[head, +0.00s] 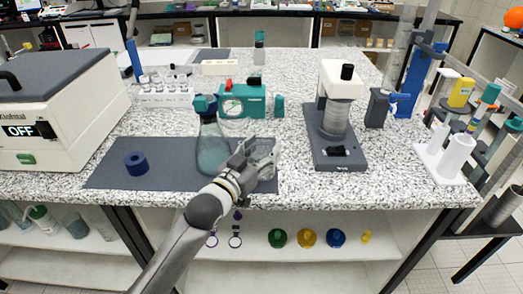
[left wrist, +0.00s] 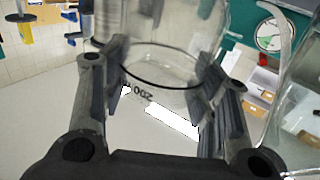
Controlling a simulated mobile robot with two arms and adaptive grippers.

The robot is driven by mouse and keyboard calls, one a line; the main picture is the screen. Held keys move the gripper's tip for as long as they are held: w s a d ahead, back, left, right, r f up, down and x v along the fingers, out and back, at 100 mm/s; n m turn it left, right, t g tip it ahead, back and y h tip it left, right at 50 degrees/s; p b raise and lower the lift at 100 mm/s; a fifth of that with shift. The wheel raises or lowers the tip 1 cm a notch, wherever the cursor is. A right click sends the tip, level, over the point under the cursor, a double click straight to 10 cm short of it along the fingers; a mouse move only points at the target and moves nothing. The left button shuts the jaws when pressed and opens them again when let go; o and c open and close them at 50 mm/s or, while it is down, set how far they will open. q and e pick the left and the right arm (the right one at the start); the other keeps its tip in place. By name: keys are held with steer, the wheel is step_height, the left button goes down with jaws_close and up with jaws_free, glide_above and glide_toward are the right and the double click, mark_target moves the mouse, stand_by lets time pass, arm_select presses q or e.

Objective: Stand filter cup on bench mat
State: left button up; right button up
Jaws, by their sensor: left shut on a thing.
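My left gripper (head: 254,160) is shut on a clear, see-through filter cup (head: 263,150), which shows near the right end of the dark bench mat (head: 110,172). In the left wrist view the cup (left wrist: 165,62) is between the two fingers (left wrist: 162,95), and dark markings show on its wall. I cannot tell whether its base touches the mat. My right gripper is not in view.
A teal pump with a gauge (head: 242,101) stands behind the flask and cup. A grey and white device (head: 336,125) stands to the right, and a white box machine (head: 60,110) to the left. The mat between ring and flask is clear.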

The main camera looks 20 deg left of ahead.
arm_select(q)
steer(key=shift+f, duration=0.2)
steer(key=o, duration=1)
steer(key=shift+r, duration=0.25)
steer(key=shift+b+v, duration=0.7)
steer(key=shift+v, duration=5.35)
steer(key=shift+f, duration=0.1)
